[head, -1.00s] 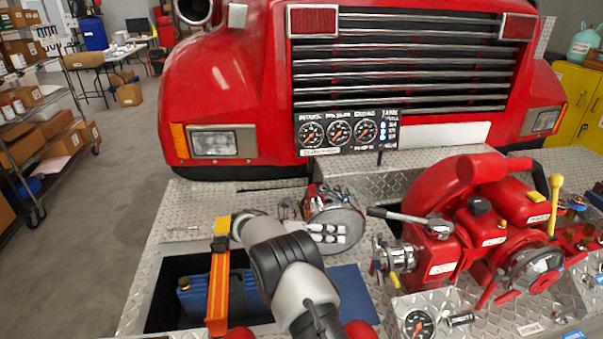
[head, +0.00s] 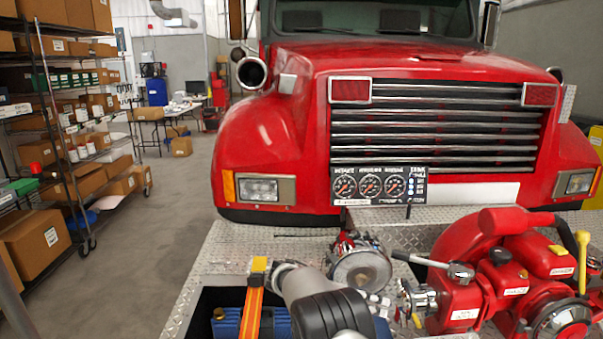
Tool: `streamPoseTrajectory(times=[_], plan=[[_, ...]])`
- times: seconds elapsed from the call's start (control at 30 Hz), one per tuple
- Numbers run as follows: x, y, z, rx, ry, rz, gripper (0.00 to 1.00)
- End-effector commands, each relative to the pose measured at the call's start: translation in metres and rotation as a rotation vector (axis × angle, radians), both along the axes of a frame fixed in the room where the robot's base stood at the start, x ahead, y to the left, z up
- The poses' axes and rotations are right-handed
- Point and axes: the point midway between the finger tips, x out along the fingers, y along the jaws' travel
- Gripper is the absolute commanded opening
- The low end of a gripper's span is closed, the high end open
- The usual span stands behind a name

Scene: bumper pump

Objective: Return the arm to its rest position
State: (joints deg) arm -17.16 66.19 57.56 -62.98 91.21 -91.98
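My arm (head: 322,308) reaches in from the bottom of the head view, over the diamond-plate bumper deck (head: 225,255) of a red fire truck (head: 265,150). Its grey and black links are folded low beside the deck's recess. My gripper is not visible in this view, so its opening and contents are hidden.
A red pump (head: 485,285) with levers stands right of my arm. A gauge panel (head: 380,186) rises behind it. A blue box with an orange strap (head: 252,300) sits in the recess at left. Shelves with cartons (head: 75,170) line the left; the floor (head: 165,235) between is clear.

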Motion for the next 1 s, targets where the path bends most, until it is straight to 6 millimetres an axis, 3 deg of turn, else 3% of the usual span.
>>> streamPoseTrajectory(times=[0.23,0.37,0.7,1.0], plan=[[-0.022,-0.011,0.048,0.14,-0.184,-0.114,0.38],[-0.048,-0.017,0.081,0.246,-0.332,-0.219,0.38],[-0.16,-0.02,0.157,0.568,-0.8,-0.639,0.38],[-0.274,-0.002,0.182,0.812,-1.18,-1.109,0.38]])
